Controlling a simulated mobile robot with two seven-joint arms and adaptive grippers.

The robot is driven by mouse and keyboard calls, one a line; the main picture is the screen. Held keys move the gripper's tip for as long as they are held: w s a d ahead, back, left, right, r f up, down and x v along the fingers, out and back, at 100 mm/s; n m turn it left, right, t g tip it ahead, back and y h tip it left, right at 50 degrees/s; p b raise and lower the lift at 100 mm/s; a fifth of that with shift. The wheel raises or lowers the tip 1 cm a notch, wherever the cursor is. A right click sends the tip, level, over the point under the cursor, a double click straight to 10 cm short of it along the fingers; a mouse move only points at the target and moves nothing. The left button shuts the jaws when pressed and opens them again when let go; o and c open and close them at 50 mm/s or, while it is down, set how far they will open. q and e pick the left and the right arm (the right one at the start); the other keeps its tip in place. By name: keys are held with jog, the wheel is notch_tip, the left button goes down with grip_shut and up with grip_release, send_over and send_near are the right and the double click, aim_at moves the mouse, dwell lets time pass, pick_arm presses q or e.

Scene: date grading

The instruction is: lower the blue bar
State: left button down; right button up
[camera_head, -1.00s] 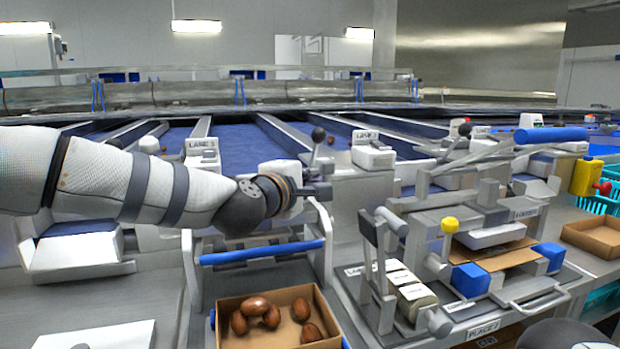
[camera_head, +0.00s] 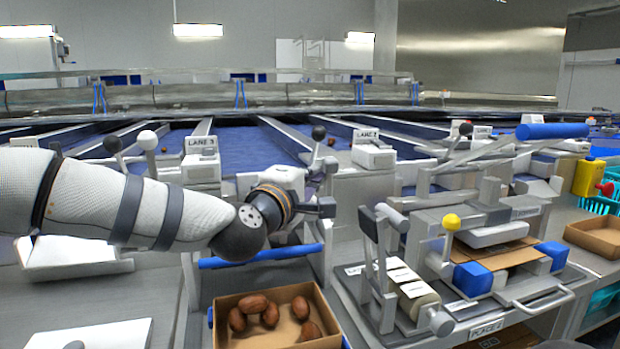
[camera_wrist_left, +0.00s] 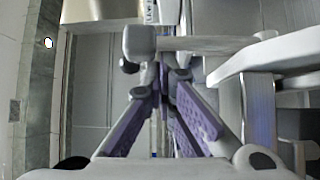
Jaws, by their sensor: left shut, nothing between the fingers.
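A long blue bar (camera_head: 552,131) tops the raised grey lever arms of the press (camera_head: 490,235) at the right. A second blue bar (camera_head: 295,252) runs low across the frame of the middle chute, partly hidden behind my left arm. My left gripper (camera_head: 328,206) is shut and empty, in front of the lane 3 chute. It lies above the low bar and well left of the press bar. Its closed fingers also show in the left wrist view (camera_wrist_left: 163,85). My right gripper is not in view.
An open carton (camera_head: 230,301) with several brown dates stands below the low bar. A brown tray (camera_head: 597,236) is at the right.

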pick_arm(q)
jog(key=s+m+t+h+b, duration=0.1)
jog(key=s+d+f+m+t+h+b, duration=0.1)
jog(key=s+m, duration=0.1)
jog(key=shift+d+f+m+t+b, duration=0.1)
jog(key=shift+f+m+t+b, duration=0.05)
jog(key=shift+m+t+b, duration=0.15)
jog(key=shift+s+d+m+t+h+b, duration=0.2)
jog(key=shift+s+m+t+h+b, duration=0.1)
jog(key=shift+s+m+h+b, duration=0.5)
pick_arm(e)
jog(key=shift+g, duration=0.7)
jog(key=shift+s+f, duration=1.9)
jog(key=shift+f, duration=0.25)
pick_arm(q)
jog(key=shift+m, duration=0.3)
